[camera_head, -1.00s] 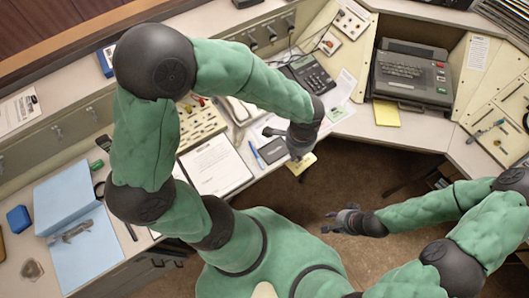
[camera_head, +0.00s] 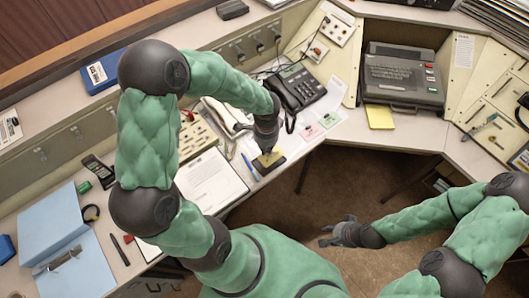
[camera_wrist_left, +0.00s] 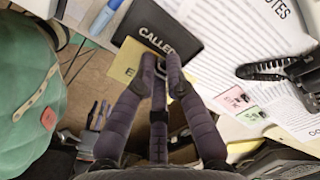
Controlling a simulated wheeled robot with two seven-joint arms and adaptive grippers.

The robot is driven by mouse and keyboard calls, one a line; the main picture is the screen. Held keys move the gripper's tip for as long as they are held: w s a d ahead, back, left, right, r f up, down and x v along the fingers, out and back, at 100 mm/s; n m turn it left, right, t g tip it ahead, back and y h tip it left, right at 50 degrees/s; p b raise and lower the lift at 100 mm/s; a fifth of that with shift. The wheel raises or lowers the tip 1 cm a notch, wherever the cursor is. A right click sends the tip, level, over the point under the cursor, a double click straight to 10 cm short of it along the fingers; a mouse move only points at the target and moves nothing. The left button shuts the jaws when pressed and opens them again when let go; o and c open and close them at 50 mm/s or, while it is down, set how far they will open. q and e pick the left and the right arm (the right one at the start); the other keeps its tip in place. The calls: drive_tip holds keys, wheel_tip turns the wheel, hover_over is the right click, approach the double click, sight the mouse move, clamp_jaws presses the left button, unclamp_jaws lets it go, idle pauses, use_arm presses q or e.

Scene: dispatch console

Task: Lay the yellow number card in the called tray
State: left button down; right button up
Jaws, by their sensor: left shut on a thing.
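My left gripper (camera_head: 267,150) is shut on the yellow card (camera_head: 271,160) at the desk's front edge. In the left wrist view, the fingers (camera_wrist_left: 162,72) pinch the yellow card (camera_wrist_left: 126,62), and part of its print is hidden. The black tray marked CALLED (camera_wrist_left: 182,38) lies just beyond the fingers, and the card overlaps its near side in the picture. I cannot tell whether the card touches the tray. My right gripper (camera_head: 336,233) is open and empty above the floor.
A yellow pad (camera_head: 380,116) lies before the grey machine (camera_head: 403,76).

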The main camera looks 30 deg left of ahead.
use_arm(q)
drive_tip(key=shift+w+a+f, duration=0.15)
drive_tip(key=shift+a+f, duration=0.1)
drive_tip(key=shift+f, duration=0.15)
drive_tip(key=f+b, duration=0.2)
drive_tip(key=f, duration=0.1)
drive_tip(key=shift+w+a+f, duration=0.1)
drive_tip(key=shift+a+f, duration=0.1)
drive_tip(key=shift+f, duration=0.05)
drive_tip(key=shift+r, duration=0.1)
drive_tip(key=shift+f, duration=0.45)
drive_tip(key=shift+f+b, duration=0.2)
drive_tip(key=shift+b, duration=0.2)
drive_tip(key=c, duration=1.3)
unclamp_jaws()
